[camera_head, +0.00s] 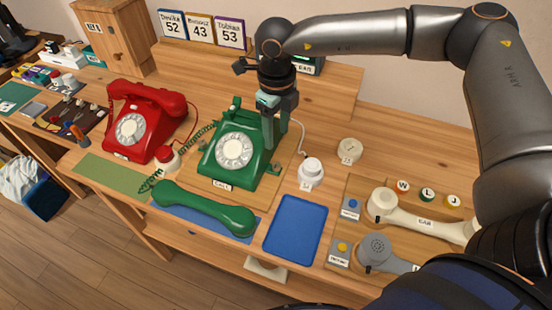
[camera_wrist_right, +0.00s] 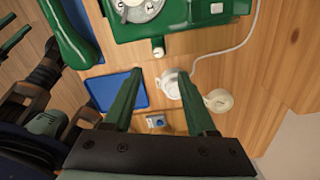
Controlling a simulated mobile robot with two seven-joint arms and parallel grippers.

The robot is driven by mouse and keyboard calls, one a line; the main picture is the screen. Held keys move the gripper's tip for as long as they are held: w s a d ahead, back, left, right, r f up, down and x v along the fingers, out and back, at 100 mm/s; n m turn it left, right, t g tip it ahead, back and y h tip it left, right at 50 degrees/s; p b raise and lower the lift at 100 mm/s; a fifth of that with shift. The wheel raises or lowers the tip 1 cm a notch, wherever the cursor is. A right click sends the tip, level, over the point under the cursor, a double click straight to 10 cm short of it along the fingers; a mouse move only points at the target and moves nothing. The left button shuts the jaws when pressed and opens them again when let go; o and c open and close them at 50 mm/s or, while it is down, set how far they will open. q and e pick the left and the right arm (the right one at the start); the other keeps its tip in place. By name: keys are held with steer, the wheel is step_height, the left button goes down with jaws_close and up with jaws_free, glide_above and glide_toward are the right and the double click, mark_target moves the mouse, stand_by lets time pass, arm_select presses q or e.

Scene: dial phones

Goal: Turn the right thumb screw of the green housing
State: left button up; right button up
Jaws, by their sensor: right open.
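The green housing is the green dial phone (camera_head: 232,150) on the table, with its handset off. In the right wrist view, its side (camera_wrist_right: 175,22) is at the top. A small pale thumb screw (camera_wrist_right: 158,47) sticks out from that side. My right gripper (camera_head: 272,148) points down at the phone's right side. In the right wrist view the gripper (camera_wrist_right: 161,72) is open and empty, and the screw shows just beyond the gap between its fingertips. What looks like my left gripper (camera_wrist_right: 18,35) is cut off at that view's left edge.
The green handset (camera_head: 203,208) lies in front of the phone on a blue mat. A blue tray (camera_head: 296,226), a white round piece with a cord (camera_head: 310,172) and a cream disc (camera_head: 349,150) are to the right. A red phone (camera_head: 145,120) stands left.

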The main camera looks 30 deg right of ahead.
mark_target(276, 165)
step_height(276, 165, down, 11)
steer(key=shift+r, duration=0.15)
jaws_close()
stand_by(0.6)
